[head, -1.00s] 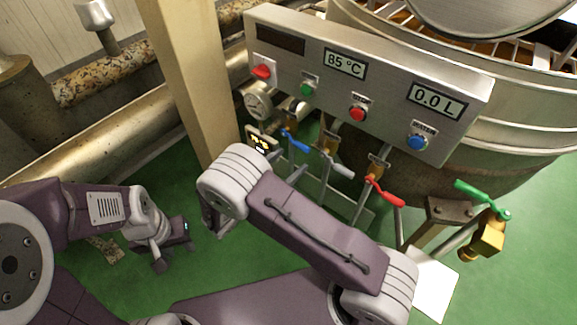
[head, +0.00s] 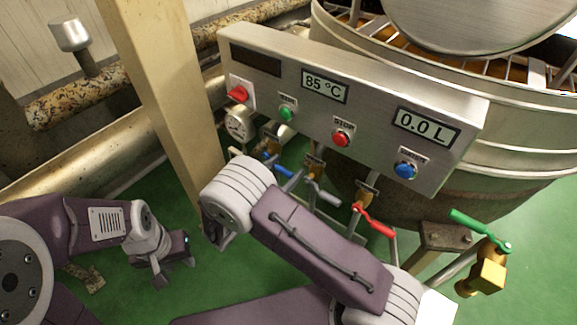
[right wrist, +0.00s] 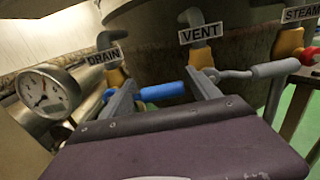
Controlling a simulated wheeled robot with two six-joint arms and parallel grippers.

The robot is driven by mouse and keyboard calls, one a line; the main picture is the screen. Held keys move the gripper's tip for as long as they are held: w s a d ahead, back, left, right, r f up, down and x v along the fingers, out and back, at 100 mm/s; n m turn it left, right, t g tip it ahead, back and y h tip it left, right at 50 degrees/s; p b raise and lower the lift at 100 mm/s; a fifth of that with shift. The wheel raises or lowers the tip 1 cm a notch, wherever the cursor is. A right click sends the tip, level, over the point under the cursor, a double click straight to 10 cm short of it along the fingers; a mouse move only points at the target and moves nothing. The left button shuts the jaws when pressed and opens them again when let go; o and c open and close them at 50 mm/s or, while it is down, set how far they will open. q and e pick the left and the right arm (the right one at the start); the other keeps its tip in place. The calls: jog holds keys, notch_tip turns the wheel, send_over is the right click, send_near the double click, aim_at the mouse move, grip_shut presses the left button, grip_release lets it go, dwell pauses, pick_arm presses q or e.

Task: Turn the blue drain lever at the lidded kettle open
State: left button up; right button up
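The blue drain lever (head: 276,166) sits low under the control panel of the lidded kettle (head: 525,125). In the right wrist view, its blue handle (right wrist: 163,91) points right from the valve under the DRAIN label (right wrist: 104,57). My right gripper (right wrist: 160,82) is open there, and the handle crosses the gap between its two fingers. Whether the fingers touch it I cannot tell. In the head view my right wrist is close to the lever and mostly hides that gripper. My left gripper (head: 174,270) is open and empty over the green floor, away from the kettle.
A grey vent lever (right wrist: 255,73) is just right of my right gripper. A red lever (head: 374,221) and a green lever (head: 480,230) are further right. The control panel (head: 345,105) overhangs the levers. A beige post (head: 160,85) and a gauge (right wrist: 46,92) stand left.

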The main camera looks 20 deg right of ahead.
jog(key=shift+s, duration=0.1)
jog(key=c, duration=0.4)
grip_shut()
jog(key=shift+f, duration=0.1)
notch_tip(320, 180, down, 2)
jog(key=m+b, duration=0.2)
jog(key=m, duration=0.1)
jog(key=shift+f, duration=0.2)
jog(key=w+a+f+m+b, duration=0.4)
jog(key=m+b, duration=0.6)
jog(key=m, duration=0.5)
jog(key=shift+w+a+f+b, duration=0.15)
jog(key=shift+w+f+b, duration=0.15)
jog(key=shift+w+f, duration=0.65)
jog(key=shift+s+f, duration=0.1)
